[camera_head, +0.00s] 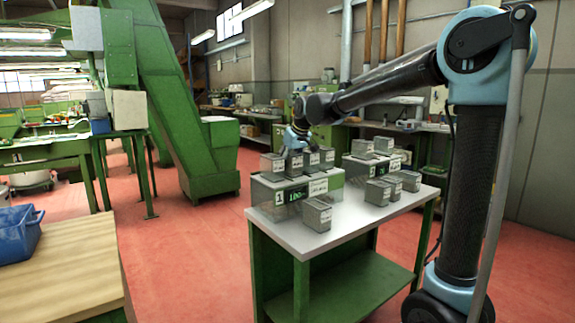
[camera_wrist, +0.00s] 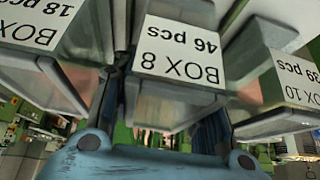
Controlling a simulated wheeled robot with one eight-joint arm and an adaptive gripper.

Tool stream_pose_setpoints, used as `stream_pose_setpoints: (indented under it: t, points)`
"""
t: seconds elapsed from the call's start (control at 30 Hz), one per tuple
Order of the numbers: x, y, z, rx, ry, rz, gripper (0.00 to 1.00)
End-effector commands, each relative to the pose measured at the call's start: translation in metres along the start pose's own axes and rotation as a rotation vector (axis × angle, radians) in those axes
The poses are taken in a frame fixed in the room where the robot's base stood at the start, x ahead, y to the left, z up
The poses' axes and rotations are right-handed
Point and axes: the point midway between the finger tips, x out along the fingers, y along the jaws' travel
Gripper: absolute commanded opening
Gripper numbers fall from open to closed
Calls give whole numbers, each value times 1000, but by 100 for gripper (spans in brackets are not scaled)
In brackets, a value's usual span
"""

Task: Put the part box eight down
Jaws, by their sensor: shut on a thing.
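The part box eight (camera_wrist: 178,65) is a small grey box with a white label reading "BOX 8" and "46 pcs", upside down in the wrist view. My gripper (camera_wrist: 165,112) is shut on it, with a finger on either side. In the head view my gripper (camera_head: 297,143) is over a row of small grey boxes on top of the large container marked 1 (camera_head: 265,192). Box eight appears to be the one (camera_head: 293,164) below my gripper there. Whether it touches the container top is unclear.
A box labelled 10 (camera_wrist: 288,82) and another labelled box (camera_wrist: 40,25) flank box eight closely. On the white table (camera_head: 345,226), one grey box (camera_head: 316,215) stands at the front and several (camera_head: 378,190) at the right. A second large container (camera_head: 362,167) stands behind.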

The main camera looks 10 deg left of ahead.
Motion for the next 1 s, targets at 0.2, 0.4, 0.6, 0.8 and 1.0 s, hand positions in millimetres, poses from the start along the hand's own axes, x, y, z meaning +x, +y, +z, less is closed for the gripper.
stream_pose_setpoints:
  t: [0.2,0.4,0.6,0.8,1.0]
  points:
    - [0,0,0,0,0,0,50]
    - [-1,1,0,1,0,1,50]
    - [-21,1,0,2,0,1,50]
    - [-59,2,0,2,0,1,50]
    - [-95,2,0,2,0,1,50]
